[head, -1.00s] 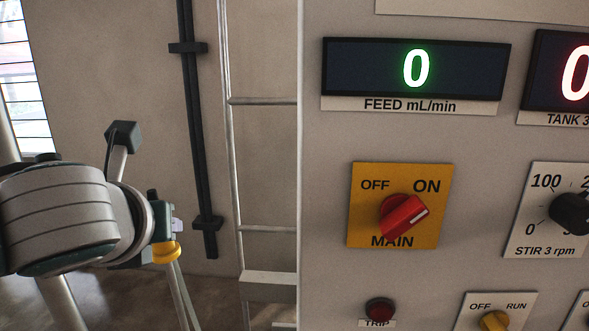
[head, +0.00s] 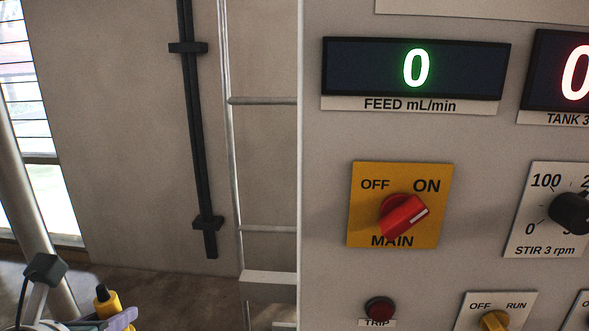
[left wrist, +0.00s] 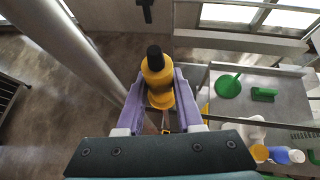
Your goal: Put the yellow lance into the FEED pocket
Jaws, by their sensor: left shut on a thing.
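The yellow lance (left wrist: 158,85) has a black tip and stands between the lavender fingers of my left gripper (left wrist: 160,97), which is shut on it. In the head view only the top of the lance (head: 108,303) and part of my left gripper (head: 118,318) show at the bottom left corner. The lance's lower part is hidden by the gripper. I see no pocket marked FEED; the only FEED label is under a display. My right gripper is in neither view.
A grey panel fills the right, with the FEED display (head: 415,68) reading 0 and a red MAIN switch (head: 403,216). A ladder (head: 231,160) stands beside it. In the wrist view, a grey bench (left wrist: 240,115) holds a green funnel (left wrist: 228,87) and green block (left wrist: 264,94).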

